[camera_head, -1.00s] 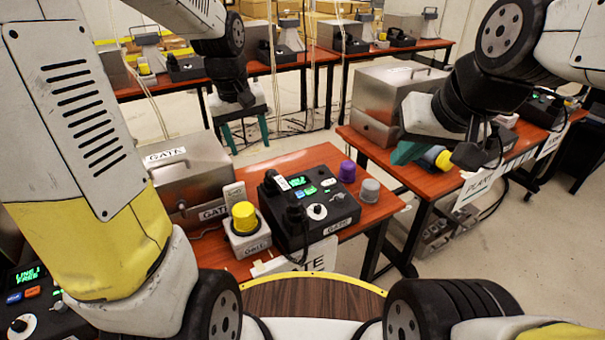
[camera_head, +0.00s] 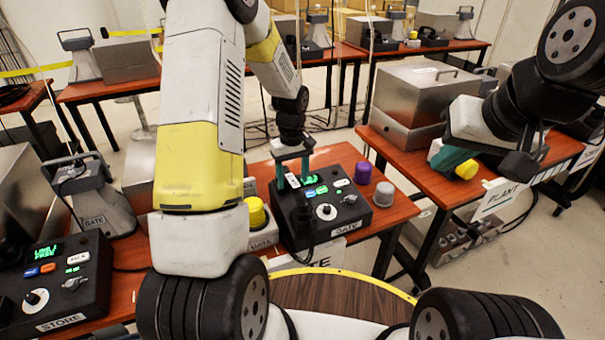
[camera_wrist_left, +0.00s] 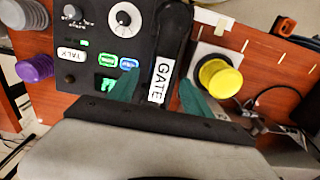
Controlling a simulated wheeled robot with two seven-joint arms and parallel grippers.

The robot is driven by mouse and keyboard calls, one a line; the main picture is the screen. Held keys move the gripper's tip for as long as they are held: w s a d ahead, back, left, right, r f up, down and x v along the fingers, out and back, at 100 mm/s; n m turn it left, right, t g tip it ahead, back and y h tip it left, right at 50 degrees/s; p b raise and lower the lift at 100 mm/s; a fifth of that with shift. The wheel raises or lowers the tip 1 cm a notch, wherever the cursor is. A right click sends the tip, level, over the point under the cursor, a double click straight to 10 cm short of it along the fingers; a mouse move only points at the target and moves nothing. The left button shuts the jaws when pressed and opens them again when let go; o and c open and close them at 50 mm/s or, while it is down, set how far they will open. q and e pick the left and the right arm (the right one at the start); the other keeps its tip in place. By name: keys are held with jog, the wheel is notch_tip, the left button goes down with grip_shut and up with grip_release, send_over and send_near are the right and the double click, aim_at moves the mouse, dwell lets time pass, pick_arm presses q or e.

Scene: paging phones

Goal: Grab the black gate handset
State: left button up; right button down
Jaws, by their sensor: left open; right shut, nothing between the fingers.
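The black gate handset (camera_head: 304,217) lies in its cradle along the left side of the black gate phone box (camera_head: 345,208). In the left wrist view the handset (camera_wrist_left: 174,42) has a white GATE label and runs between two teal fingers. My left gripper (camera_head: 293,170) is open, with one finger on each side of the handset's labelled end. It also shows in the left wrist view (camera_wrist_left: 160,84). I cannot tell whether the fingers touch the handset. My right gripper (camera_head: 447,158) is shut and empty over the right table, close to a yellow knob (camera_head: 467,169).
A yellow button (camera_head: 254,212) stands just left of the gate phone. Purple (camera_head: 363,172) and grey (camera_head: 384,194) knobs stand to its right. A store phone (camera_head: 55,285) is at the lower left. A metal case (camera_head: 425,92) sits on the right table.

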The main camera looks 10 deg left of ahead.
pick_arm(q)
notch_tip(320, 180, down, 2)
jog(key=shift+c, duration=0.2)
grip_shut()
jog(key=shift+r, duration=0.1)
jog(key=shift+r, duration=0.5)
jog(key=r, duration=0.1)
jog(key=s+r, duration=0.1)
jog(key=shift+r, duration=0.3)
jog(key=s+d+r, duration=0.1)
jog(key=s, duration=1.4)
jog(key=shift+r, duration=0.15)
